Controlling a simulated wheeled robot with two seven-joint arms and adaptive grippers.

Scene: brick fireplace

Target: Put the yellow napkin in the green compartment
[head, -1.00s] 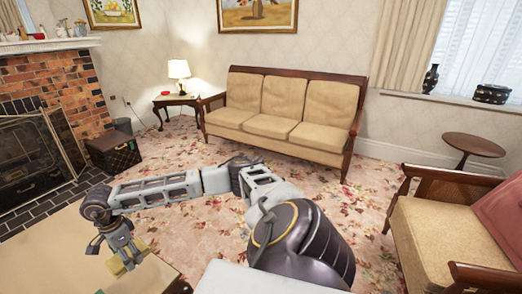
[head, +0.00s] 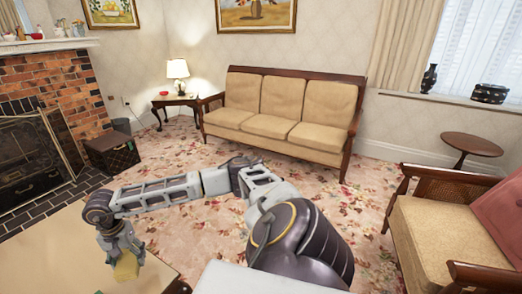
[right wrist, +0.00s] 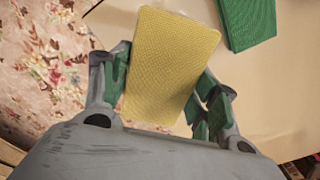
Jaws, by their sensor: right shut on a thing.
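My right gripper (head: 122,256) is low over the tan table at the lower left of the head view, shut on the yellow napkin (head: 128,267). In the right wrist view the yellow napkin (right wrist: 172,62) is a flat textured rectangle between the green-padded fingers, sticking out past them. A flat green textured thing (right wrist: 248,20) lies on the table just beyond the napkin, cut by the top edge; I cannot tell whether it is a napkin or part of the green compartment. No compartment shows clearly. My left gripper is not in view.
The tan table (head: 40,255) fills the lower left and looks bare there. A brick fireplace (head: 55,85) with a metal screen and a dark box (head: 112,153) stand behind it. Flowered carpet, a sofa (head: 285,110) and an armchair (head: 440,230) lie farther off.

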